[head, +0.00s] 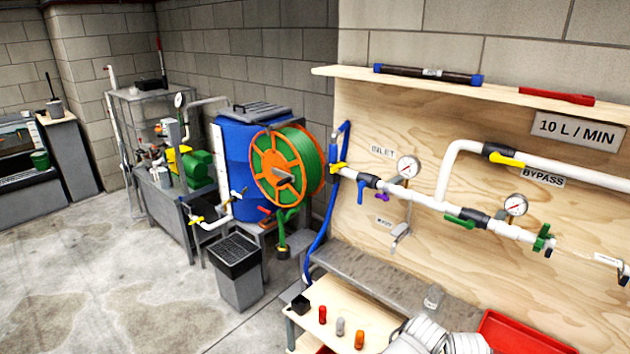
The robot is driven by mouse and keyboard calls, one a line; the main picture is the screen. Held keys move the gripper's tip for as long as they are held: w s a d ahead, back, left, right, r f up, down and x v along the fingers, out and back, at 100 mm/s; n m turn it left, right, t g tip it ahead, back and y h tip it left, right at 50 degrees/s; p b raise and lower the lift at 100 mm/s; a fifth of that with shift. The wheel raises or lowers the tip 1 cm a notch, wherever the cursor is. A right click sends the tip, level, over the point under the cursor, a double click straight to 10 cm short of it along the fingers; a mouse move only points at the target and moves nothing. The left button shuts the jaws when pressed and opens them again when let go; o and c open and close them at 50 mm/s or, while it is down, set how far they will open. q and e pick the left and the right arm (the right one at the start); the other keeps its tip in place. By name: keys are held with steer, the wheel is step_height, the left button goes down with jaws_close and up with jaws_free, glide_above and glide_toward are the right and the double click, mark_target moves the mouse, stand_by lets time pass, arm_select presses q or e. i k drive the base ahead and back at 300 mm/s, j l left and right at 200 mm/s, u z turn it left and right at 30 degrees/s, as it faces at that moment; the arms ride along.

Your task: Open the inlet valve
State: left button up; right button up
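The INLET label (383,152) is on the plywood panel, above the left end of a white pipe (425,201). Below and left of the label, a valve with a blue lever (361,191) sits on this pipe. The blue lever points down, across the run of the pipe. A yellow fitting (337,169) is at the pipe's left end, where a blue hose (321,245) joins. A round gauge (408,167) stands just right of the valve. Neither of my grippers is in the head view.
A BYPASS pipe with a yellow-handled valve (506,158) runs above; a green-handled valve (460,222) is farther right. Below are a grey bench (375,268), a small wooden table (338,300) and a red tray (530,335). A hose reel (283,165) stands left. Floor is clear at lower left.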

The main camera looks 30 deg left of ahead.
mark_target(361, 185)
steer(key=i+j+u, duration=0.45)
steer(key=i+u, duration=0.15)
steer(key=i, duration=0.2)
